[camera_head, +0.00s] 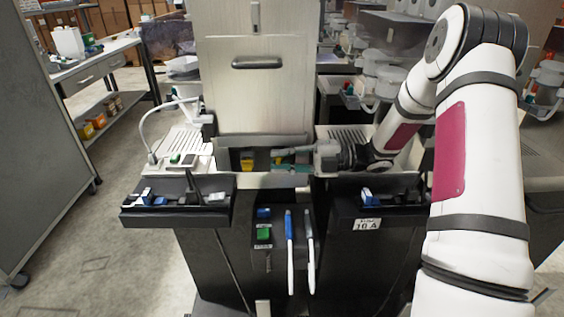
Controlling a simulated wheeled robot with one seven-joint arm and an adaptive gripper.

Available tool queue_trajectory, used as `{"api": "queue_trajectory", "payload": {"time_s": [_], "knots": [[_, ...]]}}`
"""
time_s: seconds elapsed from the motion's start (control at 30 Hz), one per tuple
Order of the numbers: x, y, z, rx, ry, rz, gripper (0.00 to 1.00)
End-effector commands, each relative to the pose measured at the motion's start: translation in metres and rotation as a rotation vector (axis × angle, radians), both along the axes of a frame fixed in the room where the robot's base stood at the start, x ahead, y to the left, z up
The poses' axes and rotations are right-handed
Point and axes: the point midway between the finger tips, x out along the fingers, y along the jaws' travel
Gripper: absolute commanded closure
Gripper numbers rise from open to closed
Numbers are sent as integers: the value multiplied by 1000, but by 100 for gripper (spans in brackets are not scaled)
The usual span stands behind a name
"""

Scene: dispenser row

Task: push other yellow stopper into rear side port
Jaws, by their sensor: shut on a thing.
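A yellow stopper (248,160) sits in the dark recess below the steel front panel of the dispenser (256,110). My gripper (287,159) reaches into this recess from the right, pointing left. It is shut on a second small yellow stopper (287,164), which is mostly hidden by the fingers. The first yellow stopper stands apart, to the left of the fingertips. I cannot make out the rear side port in this view.
Black trays with small blue and white items flank the recess, at left (178,218) and right (385,211). A white device (182,150) stands behind the left tray. Blue and white pens (290,250) hang on the front below. Open floor lies at left.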

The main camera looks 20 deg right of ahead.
Motion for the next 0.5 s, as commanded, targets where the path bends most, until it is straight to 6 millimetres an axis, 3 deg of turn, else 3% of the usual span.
{"api": "queue_trajectory", "payload": {"time_s": [0.2, 0.23, 0.3, 0.5], "knots": [[5, -1, 0, 0, 1, 0, 90], [4, -1, 0, 1, 2, 0, 74], [4, -1, 0, 1, 1, 0, 58], [5, -1, 1, 2, -2, -1, 57]]}}
